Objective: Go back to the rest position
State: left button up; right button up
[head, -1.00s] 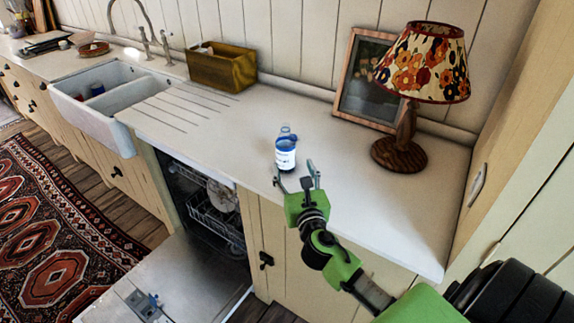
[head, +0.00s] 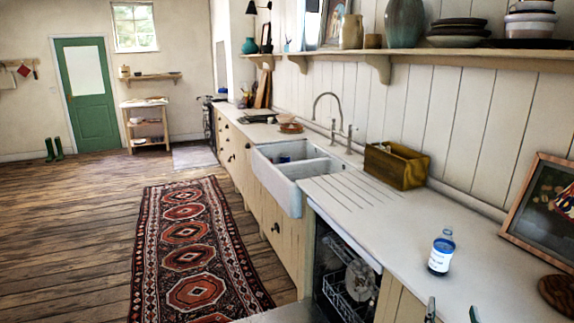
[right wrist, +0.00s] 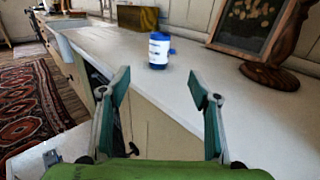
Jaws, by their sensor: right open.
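My right gripper (head: 452,312) shows only by its fingertips at the bottom edge of the head view. In the right wrist view its two fingers (right wrist: 160,88) are spread wide with nothing between them. A small blue bottle with a white label (head: 440,252) stands upright on the counter, beyond the fingertips and apart from them. It also shows in the right wrist view (right wrist: 159,50), past the finger gap. My left gripper is not in view.
The white counter (head: 400,233) carries a wooden box (head: 395,165), a picture frame (head: 540,215) and a lamp base (right wrist: 270,76). The dishwasher (head: 345,285) below is open. A sink (head: 290,172) lies farther left. A patterned rug (head: 190,250) covers the floor.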

jog(key=s+a+f+m+g+y, duration=0.1)
jog(key=s+a+f+m+g, duration=0.25)
jog(key=f, duration=0.95)
jog(key=s+f+m+g+y, duration=0.2)
jog(key=s+f+m, duration=0.35)
jog(key=f, duration=0.65)
jog(key=s+a+f+m+g+y, duration=0.1)
jog(key=s+f+m+g, duration=0.3)
jog(key=f, duration=0.9)
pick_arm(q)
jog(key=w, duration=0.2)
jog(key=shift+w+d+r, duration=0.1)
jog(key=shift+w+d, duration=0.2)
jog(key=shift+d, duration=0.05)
pick_arm(e)
jog(key=s+a+f+m+g+y, duration=0.1)
jog(key=s+f+m, duration=0.4)
jog(key=s, duration=0.7)
jog(key=s+a+f+m+g+y, duration=0.1)
jog(key=s+a+f+m+g, duration=0.2)
jog(key=s+f, duration=0.6)
jog(key=s+a+f+m+g, duration=0.2)
jog(key=s+a+f+m, duration=0.4)
jog(key=s, duration=1)
jog(key=shift+s+a+f+m+y, duration=0.2)
jog(key=shift+f+m+y, duration=0.2)
jog(key=shift+m, duration=0.6)
